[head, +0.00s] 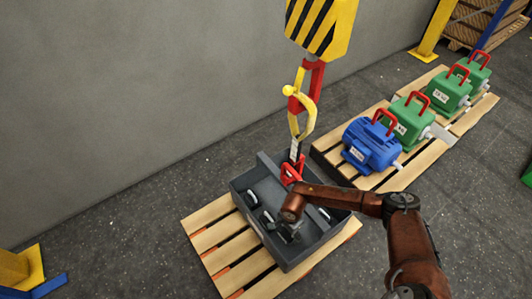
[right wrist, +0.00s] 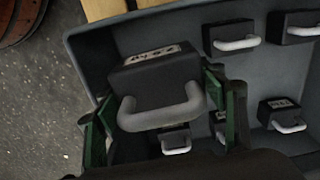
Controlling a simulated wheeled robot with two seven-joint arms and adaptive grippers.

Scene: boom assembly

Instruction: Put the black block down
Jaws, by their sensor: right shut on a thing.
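A black block (right wrist: 155,72) with a grey handle and a white label is between the green-lined fingers of my right gripper (right wrist: 166,112) in the right wrist view. The gripper is shut on it. The block is over or inside a grey crate (right wrist: 88,58); I cannot tell whether it touches the floor of the crate. In the head view, my right gripper (head: 288,234) reaches into the grey crate (head: 298,262) and largely hides the block. My left gripper is not in view.
Several similar black blocks (right wrist: 233,40) sit in the crate. The crate stands on a wooden pallet (head: 212,229). A yellow-striped crane block (head: 320,25) with a hook (head: 301,112) hangs above. Green motors (head: 408,122) and a blue motor (head: 370,146) stand on pallets behind.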

